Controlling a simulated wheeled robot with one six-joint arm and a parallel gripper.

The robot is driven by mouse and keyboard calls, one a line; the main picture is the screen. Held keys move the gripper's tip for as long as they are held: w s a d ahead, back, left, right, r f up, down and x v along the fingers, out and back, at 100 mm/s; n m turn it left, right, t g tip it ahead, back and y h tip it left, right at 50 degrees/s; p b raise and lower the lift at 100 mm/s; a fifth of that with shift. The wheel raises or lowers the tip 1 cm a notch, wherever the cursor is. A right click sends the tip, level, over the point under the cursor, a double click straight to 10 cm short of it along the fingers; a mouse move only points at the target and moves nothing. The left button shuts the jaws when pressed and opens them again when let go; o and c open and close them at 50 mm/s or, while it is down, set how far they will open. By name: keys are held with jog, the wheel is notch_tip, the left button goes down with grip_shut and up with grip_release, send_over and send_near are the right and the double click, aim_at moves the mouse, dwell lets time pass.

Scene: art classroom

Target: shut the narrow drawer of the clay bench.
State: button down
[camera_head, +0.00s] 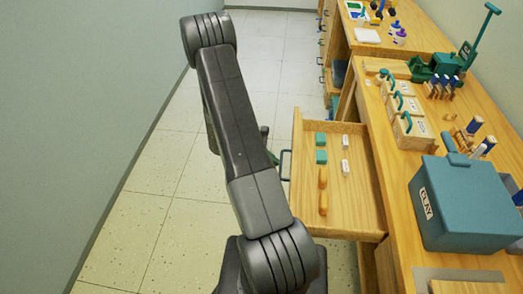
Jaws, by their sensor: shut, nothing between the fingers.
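The clay bench (395,175) is a wooden bench on the right. Its drawer (345,218) is pulled out to the left, over the floor. Inside lie teal blocks (321,148), white blocks (345,153) and orange-brown tools (323,190). A dark handle (284,165) sits on the drawer's left front. My gripper (273,158) is mostly hidden behind my dark arm; a small green and dark part shows just left of the handle. It looks shut and empty. I cannot tell whether it touches the handle.
A teal box marked CLAY (468,205), labelled cases (408,130) and a green tool (440,68) stand on the bench. Another wooden cabinet (338,45) stands beyond. The tiled floor (160,185) left of the drawer is clear up to the grey-green wall (75,120).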

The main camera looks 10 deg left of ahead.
jog(key=d, duration=0.4)
jog(key=shift+p, duration=0.3)
jog(key=shift+d, duration=0.1)
jog(key=d+b, duration=1.3)
jog(key=d, duration=1.6)
jog(key=shift+d, duration=0.55)
jog(key=shift+d+r, duration=0.1)
jog(key=shift+r, duration=0.05)
jog(key=shift+w+r, duration=0.1)
